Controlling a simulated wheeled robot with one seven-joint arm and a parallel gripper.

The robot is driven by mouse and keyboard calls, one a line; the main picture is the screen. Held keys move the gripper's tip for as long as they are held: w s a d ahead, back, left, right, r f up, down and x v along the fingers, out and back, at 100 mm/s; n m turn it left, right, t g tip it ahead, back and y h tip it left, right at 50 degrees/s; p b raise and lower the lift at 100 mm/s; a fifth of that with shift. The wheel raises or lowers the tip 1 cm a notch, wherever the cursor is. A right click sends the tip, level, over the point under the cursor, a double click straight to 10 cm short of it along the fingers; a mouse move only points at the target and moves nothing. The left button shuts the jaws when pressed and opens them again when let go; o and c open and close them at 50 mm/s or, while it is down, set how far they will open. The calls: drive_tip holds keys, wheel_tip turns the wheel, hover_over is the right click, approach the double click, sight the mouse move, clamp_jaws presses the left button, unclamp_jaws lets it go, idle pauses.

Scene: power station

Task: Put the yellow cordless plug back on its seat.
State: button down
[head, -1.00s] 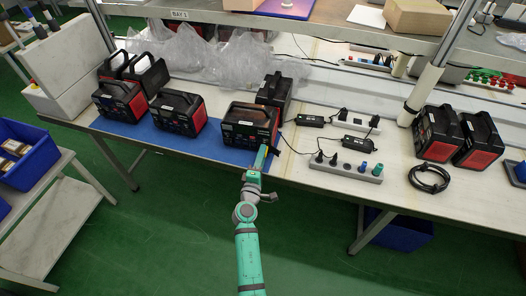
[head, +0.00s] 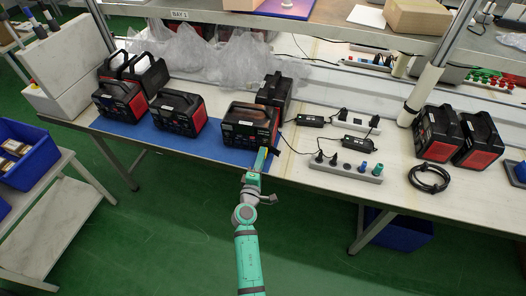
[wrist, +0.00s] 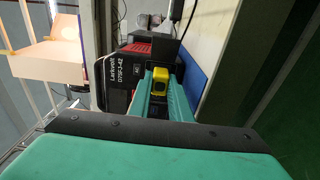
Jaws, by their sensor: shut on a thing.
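The yellow cordless plug (wrist: 160,80) shows in the wrist view, held between the teal fingers of my gripper (wrist: 161,88), which is shut on it. In the head view my gripper (head: 267,158) is at the front right edge of a black and red power station (head: 245,125); the plug cannot be made out there. In the wrist view the power station (wrist: 117,77), with a printed label, is just beyond and left of the fingers. The plug's seat cannot be made out, and I cannot tell whether the plug touches the station.
More power stations stand on the blue mat (head: 145,133) to the left. A grey power strip (head: 345,170) with plugs and a coiled black cable (head: 429,179) lie to the right. Another power station (head: 274,91) stands close behind. Clear plastic bags (head: 200,52) lie at the back.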

drive_tip(key=shift+v, duration=1.65)
